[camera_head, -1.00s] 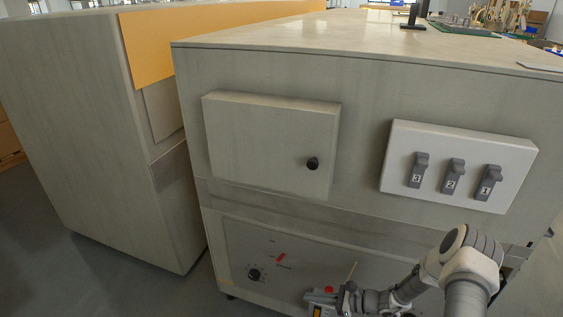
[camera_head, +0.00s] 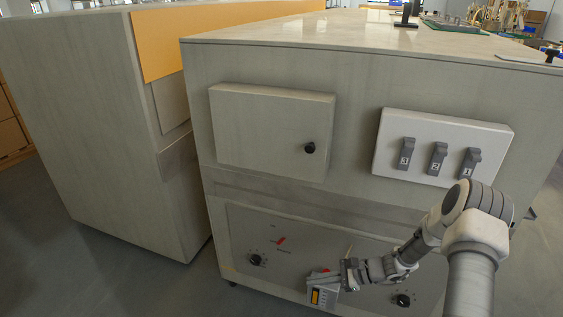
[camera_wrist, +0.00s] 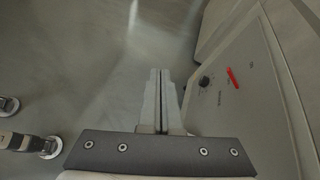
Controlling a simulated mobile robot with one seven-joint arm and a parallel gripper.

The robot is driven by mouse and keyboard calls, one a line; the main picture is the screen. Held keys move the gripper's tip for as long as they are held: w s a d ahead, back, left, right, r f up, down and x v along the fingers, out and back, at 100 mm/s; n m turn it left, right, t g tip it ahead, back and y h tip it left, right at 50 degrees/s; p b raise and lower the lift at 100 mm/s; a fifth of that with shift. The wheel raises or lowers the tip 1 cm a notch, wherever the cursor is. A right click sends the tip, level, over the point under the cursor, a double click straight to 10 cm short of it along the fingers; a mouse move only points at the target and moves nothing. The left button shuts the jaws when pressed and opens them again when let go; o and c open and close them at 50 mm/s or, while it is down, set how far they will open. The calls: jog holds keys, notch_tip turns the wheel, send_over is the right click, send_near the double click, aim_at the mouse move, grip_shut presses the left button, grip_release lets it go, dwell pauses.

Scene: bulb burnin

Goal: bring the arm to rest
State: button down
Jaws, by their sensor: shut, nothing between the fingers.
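My gripper (camera_wrist: 160,76) shows in the wrist view with its two fingers together and nothing between them, over the grey floor. In the head view my arm (camera_head: 470,225) comes in from the lower right, bent at a pale elbow. Its forearm reaches left and ends in front of the cabinet's lower panel (camera_head: 240,232). The fingers are too small to make out there. A small box with an orange face (camera_head: 316,297) shows beside the arm's end; I cannot tell whether they touch.
The grey cabinet (camera_head: 350,75) carries a closed door (camera_head: 265,130) and a white plate with three numbered switches (camera_head: 438,158). Its lower panel has a dial (camera_head: 257,259), a red lever (camera_head: 281,241) and another dial (camera_head: 402,300). Another cabinet (camera_head: 110,130) stands left. Floor shows at lower left.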

jog(key=s+r+n+g+h, duration=0.1)
jog(key=s+r+n+h, duration=0.15)
jog(key=r, duration=0.55)
jog(key=s+r+n+h, duration=0.2)
jog(key=s+r+n, duration=0.15)
jog(key=r, duration=0.45)
jog(key=s+r+n+g+h, duration=0.15)
jog(key=r+n, duration=0.25)
jog(key=r, duration=0.4)
jog(key=s+d+r+n+t+h, duration=0.2)
jog(key=s+r+n+t+h, duration=0.15)
jog(key=s+r, duration=0.45)
jog(key=s+d+r+n+t+h, duration=0.2)
jog(key=s+r+n+h, duration=0.15)
jog(key=s+r, duration=0.4)
notch_tip(320, 180, up, 21)
jog(key=s+p, duration=0.2)
jog(key=p, duration=2)
jog(key=shift+y+p, duration=0.3)
jog(key=shift+d, duration=0.1)
